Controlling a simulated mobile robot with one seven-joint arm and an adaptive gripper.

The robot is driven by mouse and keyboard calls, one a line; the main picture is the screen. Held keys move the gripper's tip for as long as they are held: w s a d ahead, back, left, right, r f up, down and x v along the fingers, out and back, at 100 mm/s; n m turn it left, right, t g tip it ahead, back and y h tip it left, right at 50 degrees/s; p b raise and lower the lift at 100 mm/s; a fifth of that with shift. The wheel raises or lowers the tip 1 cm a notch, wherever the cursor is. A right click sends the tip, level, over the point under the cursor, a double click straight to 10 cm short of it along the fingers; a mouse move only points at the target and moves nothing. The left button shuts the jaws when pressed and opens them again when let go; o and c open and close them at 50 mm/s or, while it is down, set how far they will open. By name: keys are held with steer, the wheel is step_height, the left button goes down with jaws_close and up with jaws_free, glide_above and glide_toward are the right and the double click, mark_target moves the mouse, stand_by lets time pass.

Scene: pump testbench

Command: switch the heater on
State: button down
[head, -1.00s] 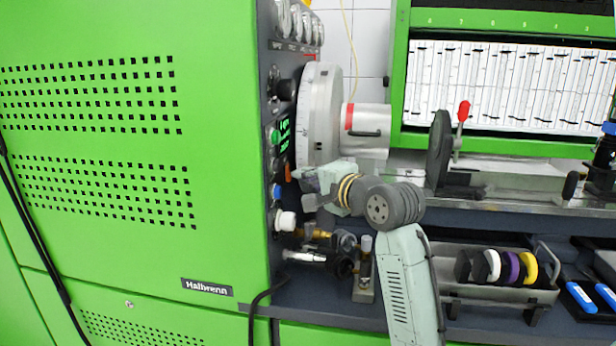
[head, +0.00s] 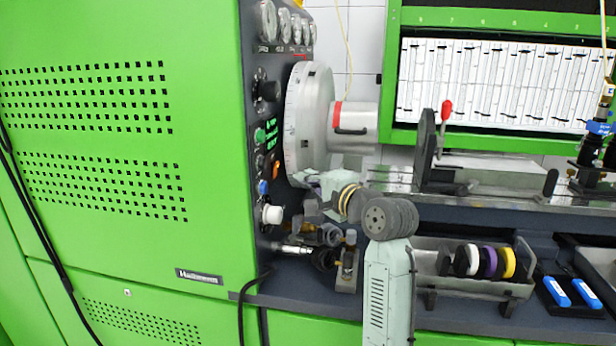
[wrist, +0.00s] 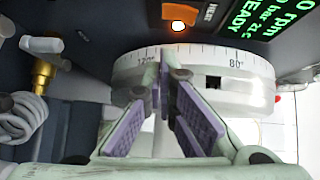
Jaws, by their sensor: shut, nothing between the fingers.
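An orange control (wrist: 180,12) with a bright lit spot sits on the dark panel at the top of the wrist view. It shows in the head view as a small orange piece (head: 276,169) below the green-text display (head: 271,135). In the head view, my gripper (head: 303,178) is close to the panel's right side.
Blue (head: 263,188) and white (head: 272,214) knobs sit lower on the panel, with a black knob (head: 268,90) above. Brass and steel fittings (head: 318,236) stick out below my gripper. The dial wheel (head: 307,118) stands close beside the panel.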

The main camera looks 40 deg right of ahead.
steer(key=s+f+b, duration=0.1)
steer(key=s+b, duration=0.1)
steer(key=s, duration=0.8)
steer(key=shift+a+b, duration=0.4)
steer(key=shift+f, duration=0.15)
